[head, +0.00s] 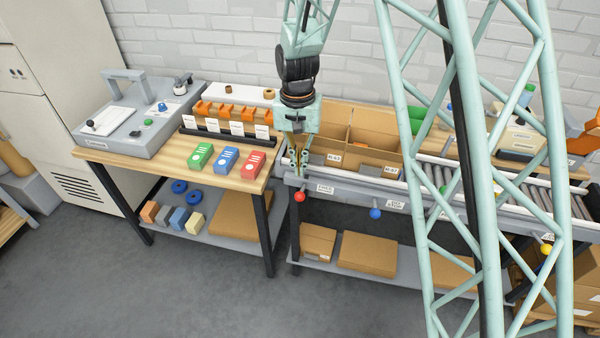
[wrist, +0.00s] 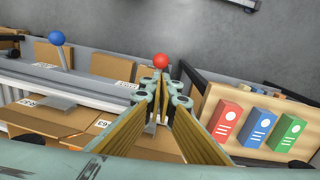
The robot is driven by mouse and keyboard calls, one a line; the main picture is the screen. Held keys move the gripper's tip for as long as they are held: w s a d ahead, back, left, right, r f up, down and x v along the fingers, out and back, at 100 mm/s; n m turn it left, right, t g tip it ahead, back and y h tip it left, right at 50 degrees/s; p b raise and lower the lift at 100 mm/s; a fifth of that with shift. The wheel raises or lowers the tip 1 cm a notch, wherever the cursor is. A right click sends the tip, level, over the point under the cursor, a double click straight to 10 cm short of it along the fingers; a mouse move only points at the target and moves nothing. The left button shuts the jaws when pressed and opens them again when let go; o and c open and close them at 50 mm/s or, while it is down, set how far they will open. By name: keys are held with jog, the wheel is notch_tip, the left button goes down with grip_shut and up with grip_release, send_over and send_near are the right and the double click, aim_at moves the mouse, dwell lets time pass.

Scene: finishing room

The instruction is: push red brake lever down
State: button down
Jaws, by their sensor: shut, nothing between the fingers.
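The red brake lever, of which the red ball knob (head: 299,196) shows best, sticks out from the front rail of the conveyor at its left end. The knob also shows in the wrist view (wrist: 161,61), just beyond my fingertips. My gripper (head: 299,163) points down above the left end of the conveyor, above the knob in the head view. In the wrist view my gripper (wrist: 162,82) has its tips together with nothing between them. The lever's shaft is mostly hidden behind the fingers, and I cannot tell whether they touch it.
A blue-knobbed lever (head: 375,213) and a yellow-knobbed lever (head: 546,249) stand farther right along the rail. Open cardboard boxes (head: 372,140) sit on the conveyor behind my gripper. A wooden bench (head: 170,160) with green, blue and red boxes is left. The floor in front is clear.

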notch_tip(320, 180, up, 6)
jog(key=s, duration=0.1)
jog(key=shift+a, duration=0.25)
jog(key=shift+s+r, duration=0.1)
dwell(0.6)
jog(key=s+d+r+n+t+b, duration=0.1)
jog(key=s+d+r, duration=0.4)
jog(key=s+r, duration=0.4)
jog(key=s+d+r+t, duration=0.1)
jog(key=s+d+r, duration=0.3)
jog(key=s+r, duration=0.5)
jog(key=s+d+r, duration=0.2)
jog(key=s, duration=0.5)
jog(key=s+d+r+n+t+b, duration=0.1)
jog(key=s+d+r, duration=0.1)
jog(key=s, duration=0.6)
jog(key=s+d+r+t, duration=0.1)
jog(key=s+d+r, duration=0.1)
jog(key=s, duration=0.5)
jog(key=shift+s+r+n, duration=0.25)
jog(key=shift+r+n, duration=0.15)
jog(key=shift+r, duration=0.4)
